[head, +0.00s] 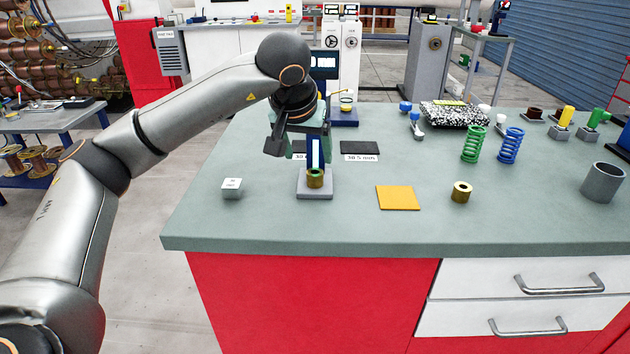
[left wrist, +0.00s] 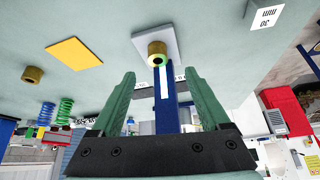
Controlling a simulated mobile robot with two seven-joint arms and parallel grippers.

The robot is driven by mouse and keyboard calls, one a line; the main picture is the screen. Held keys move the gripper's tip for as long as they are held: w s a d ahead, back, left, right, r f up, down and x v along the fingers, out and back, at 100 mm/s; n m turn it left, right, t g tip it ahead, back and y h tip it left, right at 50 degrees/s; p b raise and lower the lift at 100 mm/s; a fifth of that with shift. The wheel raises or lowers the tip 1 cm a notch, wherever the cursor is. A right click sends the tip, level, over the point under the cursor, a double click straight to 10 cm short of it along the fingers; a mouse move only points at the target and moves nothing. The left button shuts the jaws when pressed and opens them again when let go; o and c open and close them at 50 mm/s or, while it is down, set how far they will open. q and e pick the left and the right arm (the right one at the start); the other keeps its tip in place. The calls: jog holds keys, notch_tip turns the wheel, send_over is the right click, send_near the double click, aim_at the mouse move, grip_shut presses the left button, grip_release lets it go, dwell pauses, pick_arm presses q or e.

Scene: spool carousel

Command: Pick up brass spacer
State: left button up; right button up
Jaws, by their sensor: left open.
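One brass spacer (head: 315,179) stands on a small grey base plate (head: 314,193) in front of a blue upright with a pale strip. It also shows in the left wrist view (left wrist: 157,52), beyond and between my fingertips. A second brass spacer (head: 461,191) stands on the bench right of a yellow square (head: 398,198); it also shows in the left wrist view (left wrist: 33,75). My left gripper (head: 301,143) is open above and behind the plate, its green fingers (left wrist: 157,80) apart with no spacer between them. My right gripper is not in view.
A white marked cube (head: 232,188) sits left of the plate. Green (head: 474,144) and blue (head: 510,145) springs and a grey cup (head: 603,182) stand to the right. Dark pads with labels lie behind the plate. The front bench strip is clear.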

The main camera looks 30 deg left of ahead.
aim_at(315, 173)
pick_arm(q)
jog(key=x, duration=0.7)
jog(key=shift+w+d+f+b, duration=0.1)
jog(key=shift+w+f+b, duration=0.2)
jog(key=shift+b, duration=0.1)
jog(key=shift+r, duration=0.1)
grip_shut()
